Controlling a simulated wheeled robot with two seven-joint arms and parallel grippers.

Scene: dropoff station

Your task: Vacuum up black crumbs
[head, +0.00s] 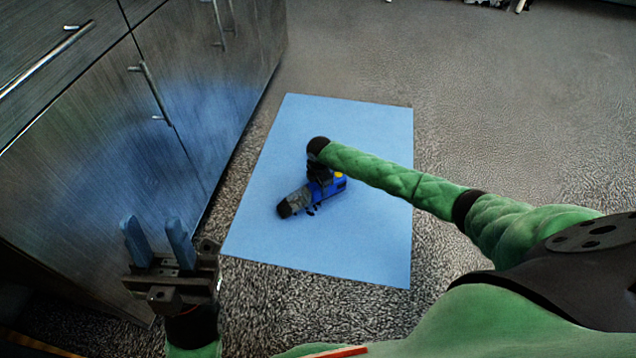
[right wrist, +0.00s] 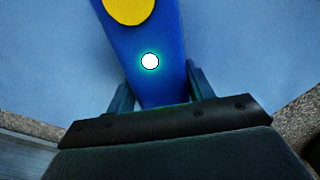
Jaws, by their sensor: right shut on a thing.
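A blue handheld vacuum (head: 328,189) with a grey and black nozzle is over the light blue mat (head: 370,240), its nozzle pointing to the lower left. My right gripper (head: 318,178) is shut on the vacuum; in the right wrist view the fingers (right wrist: 160,85) lie on both sides of its blue body (right wrist: 155,45), which has a yellow disc and a glowing white button. A few small dark bits by the vacuum may be black crumbs; I cannot tell them from vacuum parts. My left gripper (head: 156,242) is open and empty, fingers apart, left of the mat.
Dark wood-grain cabinets (head: 110,130) with metal handles stand along the left, close to my left gripper. Speckled grey carpet (head: 510,110) surrounds the mat, with open floor at the back right. The mat is mostly bare.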

